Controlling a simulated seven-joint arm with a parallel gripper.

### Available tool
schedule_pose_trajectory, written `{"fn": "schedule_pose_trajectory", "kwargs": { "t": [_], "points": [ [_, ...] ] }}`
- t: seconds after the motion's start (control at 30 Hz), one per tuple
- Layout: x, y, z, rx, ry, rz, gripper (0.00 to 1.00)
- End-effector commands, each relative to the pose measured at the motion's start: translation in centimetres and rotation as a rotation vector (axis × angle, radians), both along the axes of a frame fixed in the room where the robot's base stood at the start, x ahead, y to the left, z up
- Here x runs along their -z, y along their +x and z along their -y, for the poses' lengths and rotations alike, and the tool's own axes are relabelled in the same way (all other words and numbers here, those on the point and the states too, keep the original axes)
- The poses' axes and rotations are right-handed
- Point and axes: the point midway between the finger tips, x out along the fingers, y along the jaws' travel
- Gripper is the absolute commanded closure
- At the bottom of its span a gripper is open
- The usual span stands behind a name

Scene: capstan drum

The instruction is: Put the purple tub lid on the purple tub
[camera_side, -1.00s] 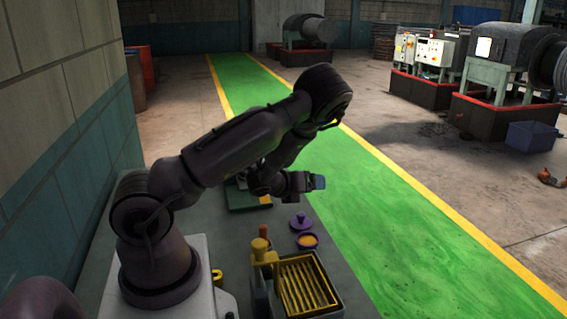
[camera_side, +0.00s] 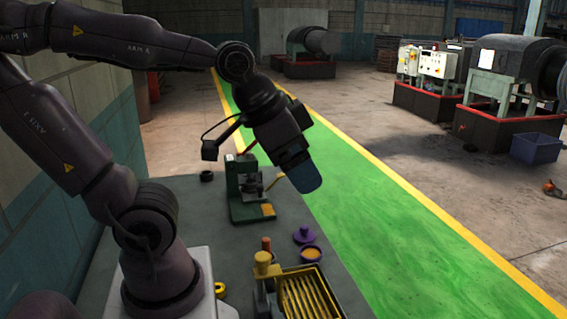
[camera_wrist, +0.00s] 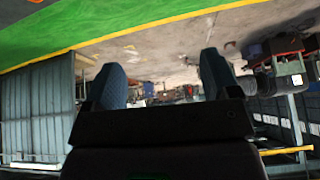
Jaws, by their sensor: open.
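The purple tub lid (camera_side: 304,234), with a knob on top, lies on the grey bench just behind the purple tub (camera_side: 311,253). The tub stands upright and shows orange inside. The lid is beside the tub, not on it. My gripper (camera_side: 306,184) is above the bench, behind and higher than the lid, tilted downward to the right. In the wrist view my gripper's two blue fingers (camera_wrist: 160,78) stand wide apart with nothing between them. The lid and tub do not show in the wrist view.
A green press-like machine (camera_side: 247,190) stands on the bench left of my gripper. A yellow ribbed tray (camera_side: 304,292), an orange-topped item (camera_side: 266,244) and a yellow-capped post (camera_side: 263,262) are close to the tub. A yellow ring (camera_side: 220,289) lies farther left.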

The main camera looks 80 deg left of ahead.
Motion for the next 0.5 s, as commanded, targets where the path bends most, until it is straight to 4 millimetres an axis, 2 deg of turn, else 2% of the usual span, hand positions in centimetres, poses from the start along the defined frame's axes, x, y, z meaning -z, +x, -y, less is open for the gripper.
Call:
{"fn": "schedule_pose_trajectory", "kwargs": {
  "t": [0.07,0.1,0.13,0.5],
  "points": [
    [-0.4,-1.5,0.7,-0.033,-0.024,-0.013,0.19],
    [-0.5,-2.0,0.9,-0.045,-0.031,-0.022,0.09],
    [-0.5,-2.2,1.0,-0.052,-0.036,-0.026,0.06],
    [-0.5,-2.5,1.1,-0.063,-0.042,-0.035,0.06]
  ]
}}
